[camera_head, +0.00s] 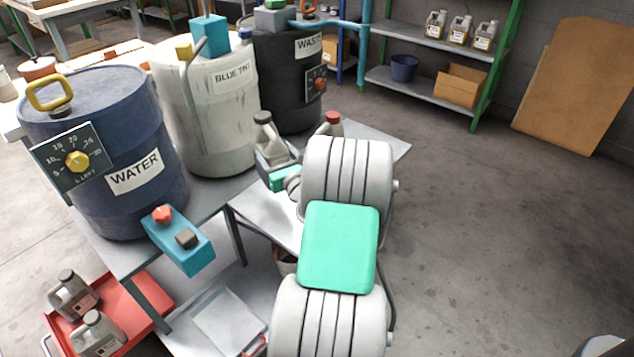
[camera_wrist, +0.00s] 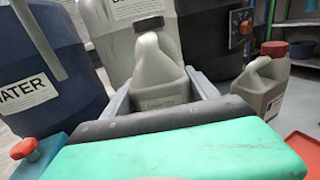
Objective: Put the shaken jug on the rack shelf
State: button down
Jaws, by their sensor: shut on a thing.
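A grey jug with a dark cap (camera_head: 264,138) is held between the fingers of my gripper (camera_head: 277,158). The wrist view shows the jug (camera_wrist: 158,75) upright, with my gripper's fingers (camera_wrist: 160,98) on both sides of it and its lower part hidden. The jug is in front of the white and black drums, over or near the table; I cannot tell whether its base touches. The rack shelf (camera_head: 430,42) is at the back right, with three jugs (camera_head: 459,30) on its upper board. A second jug, with a red cap (camera_wrist: 262,88), stands right of the held one.
Drums marked WATER (camera_head: 110,165), BLUE TINT (camera_head: 218,115) and WASTE (camera_head: 290,80) stand close by on the left. A blue bucket (camera_head: 404,68) and a cardboard box (camera_head: 460,86) fill the lower shelf. A cardboard sheet (camera_head: 575,85) leans at right. The floor (camera_head: 480,220) is clear.

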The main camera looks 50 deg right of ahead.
notch_tip(320, 180, down, 10)
jog(key=b, duration=0.4)
jog(key=shift+r+b, duration=0.2)
jog(key=shift+b, duration=0.2)
jog(key=shift+f, duration=0.2)
jog(key=shift+c, duration=1.1)
grip_release()
jog(key=shift+a, duration=0.1)
jog(key=shift+r, duration=0.2)
jog(key=v, duration=1.2)
jog(key=shift+p, duration=0.45)
jog(key=shift+f, duration=0.1)
